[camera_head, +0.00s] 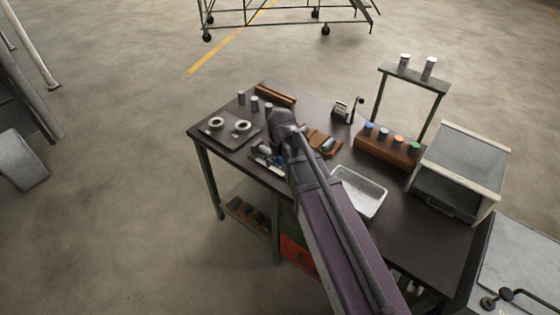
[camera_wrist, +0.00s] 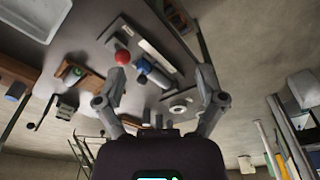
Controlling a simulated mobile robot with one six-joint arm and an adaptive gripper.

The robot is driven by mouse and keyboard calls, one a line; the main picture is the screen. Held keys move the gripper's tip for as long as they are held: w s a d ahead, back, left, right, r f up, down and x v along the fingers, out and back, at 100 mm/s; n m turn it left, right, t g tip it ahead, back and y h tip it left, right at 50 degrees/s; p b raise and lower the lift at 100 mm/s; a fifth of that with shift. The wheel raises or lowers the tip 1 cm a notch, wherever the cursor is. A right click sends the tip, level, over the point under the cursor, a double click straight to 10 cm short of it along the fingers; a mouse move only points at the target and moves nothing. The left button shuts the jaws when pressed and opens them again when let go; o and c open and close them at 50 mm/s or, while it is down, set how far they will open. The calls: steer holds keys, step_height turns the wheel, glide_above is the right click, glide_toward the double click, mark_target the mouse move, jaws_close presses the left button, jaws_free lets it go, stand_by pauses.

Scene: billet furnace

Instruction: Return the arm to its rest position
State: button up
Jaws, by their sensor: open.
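My gripper (camera_wrist: 163,72) is open and empty in the wrist view, with its two fingers spread apart. Between and beyond the fingers lie a red ball (camera_wrist: 123,57) and a blue-and-grey fitting (camera_wrist: 145,68) on the table. In the head view my arm reaches from the lower right up over the dark workbench (camera_head: 420,235), its wrist (camera_head: 283,125) above the bench's left half. The fingers are not clearly seen there. I cannot tell the exact height of the gripper above the bench.
On the bench are a plate with two rings (camera_head: 242,127), small grey cylinders (camera_head: 241,97), a brown rack (camera_head: 372,149) of colour-topped cylinders, a metal tray (camera_head: 360,190) and a furnace box (camera_head: 465,160). A green stand (camera_head: 410,77) rises behind.

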steer(key=s+d+f+m+b, duration=0.1)
steer(key=s+d+f+b, duration=0.1)
steer(key=s+d, duration=0.3)
steer(key=s+d+f+m+g+b, duration=0.1)
steer(key=s+d, duration=0.4)
steer(key=d, duration=0.8)
step_height(320, 180, down, 2)
steer(key=shift+f+m+b, duration=0.1)
steer(key=shift+m+b, duration=0.5)
steer(key=shift+b, duration=0.4)
